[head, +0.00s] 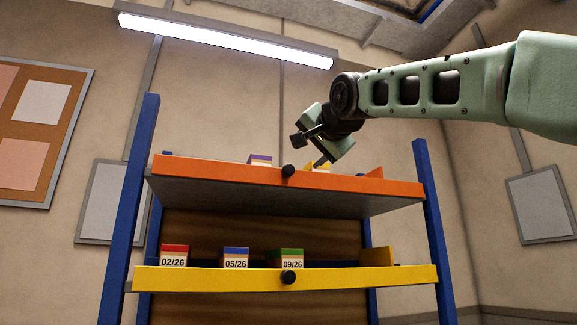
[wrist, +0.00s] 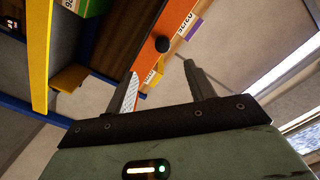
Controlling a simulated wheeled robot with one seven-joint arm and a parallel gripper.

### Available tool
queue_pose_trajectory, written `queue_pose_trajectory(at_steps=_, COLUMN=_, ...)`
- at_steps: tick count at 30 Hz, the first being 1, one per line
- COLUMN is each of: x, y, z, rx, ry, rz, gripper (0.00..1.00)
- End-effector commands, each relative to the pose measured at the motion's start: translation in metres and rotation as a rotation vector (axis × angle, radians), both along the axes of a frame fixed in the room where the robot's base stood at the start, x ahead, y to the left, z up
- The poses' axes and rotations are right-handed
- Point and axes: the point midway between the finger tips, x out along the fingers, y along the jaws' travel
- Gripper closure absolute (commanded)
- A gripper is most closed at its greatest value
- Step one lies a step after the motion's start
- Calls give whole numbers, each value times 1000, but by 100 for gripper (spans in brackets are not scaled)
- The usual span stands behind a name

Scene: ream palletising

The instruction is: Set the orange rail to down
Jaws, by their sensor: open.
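The orange rail (head: 235,174) runs along the front edge of the upper shelf, with a round black knob (head: 288,171) near its middle. It also shows in the wrist view (wrist: 178,22), running diagonally, with its knob (wrist: 162,44) just beyond the fingertips. My gripper (head: 309,150) is above the rail, slightly right of the knob. In the wrist view my gripper (wrist: 160,72) is open, its two fingers apart, with nothing held. I cannot tell whether a finger touches the rail.
A yellow rail (head: 210,279) with its own black knob (head: 288,277) fronts the lower shelf, holding red, blue and green labelled packs. A purple-topped pack (head: 260,159) stands behind the orange rail. Blue posts (head: 131,200) flank the shelves. A lamp (head: 225,39) hangs above.

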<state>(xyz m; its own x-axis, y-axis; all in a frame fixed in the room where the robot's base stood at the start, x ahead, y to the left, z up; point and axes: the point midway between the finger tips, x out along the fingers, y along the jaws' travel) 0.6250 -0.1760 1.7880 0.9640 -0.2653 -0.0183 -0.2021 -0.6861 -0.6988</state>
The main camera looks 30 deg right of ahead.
Motion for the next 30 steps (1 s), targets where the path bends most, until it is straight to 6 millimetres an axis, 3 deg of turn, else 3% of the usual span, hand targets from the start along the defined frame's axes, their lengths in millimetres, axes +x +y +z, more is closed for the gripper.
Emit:
queue_pose_trajectory(at_steps=3, x=0, y=-6, z=12, rx=8, ry=-23, rz=-14, gripper=46)
queue_pose_trajectory(at_steps=7, x=16, y=-11, z=12, rx=7, ry=-20, rz=-14, gripper=46)
queue_pose_trajectory(at_steps=24, x=128, y=-42, z=13, rx=7, ry=-19, rz=-12, gripper=46)
queue_pose_trajectory(at_steps=30, x=153, y=-49, z=11, rx=7, ry=-20, rz=-12, gripper=46)
